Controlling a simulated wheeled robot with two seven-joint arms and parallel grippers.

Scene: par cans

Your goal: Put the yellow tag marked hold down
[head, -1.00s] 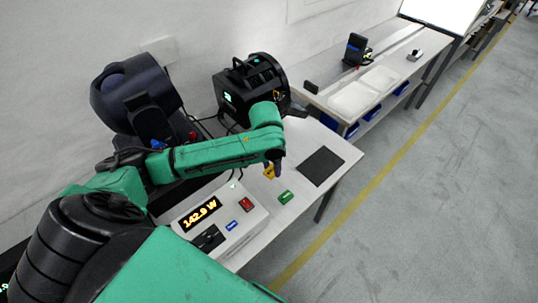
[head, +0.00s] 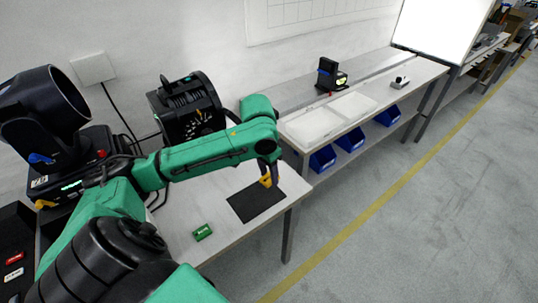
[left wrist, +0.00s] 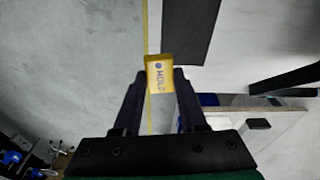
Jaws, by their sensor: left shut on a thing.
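The yellow tag (head: 265,182) is between the fingertips of my left gripper (head: 268,173), which is shut on it. My right gripper is not in view.
A green tag (head: 202,232) lies on the bench left of the mat. A black stage light (head: 188,108) stands behind my arm. White trays (head: 318,123) and a small black device (head: 328,75) sit on the farther bench, with blue bins (head: 322,158) below.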

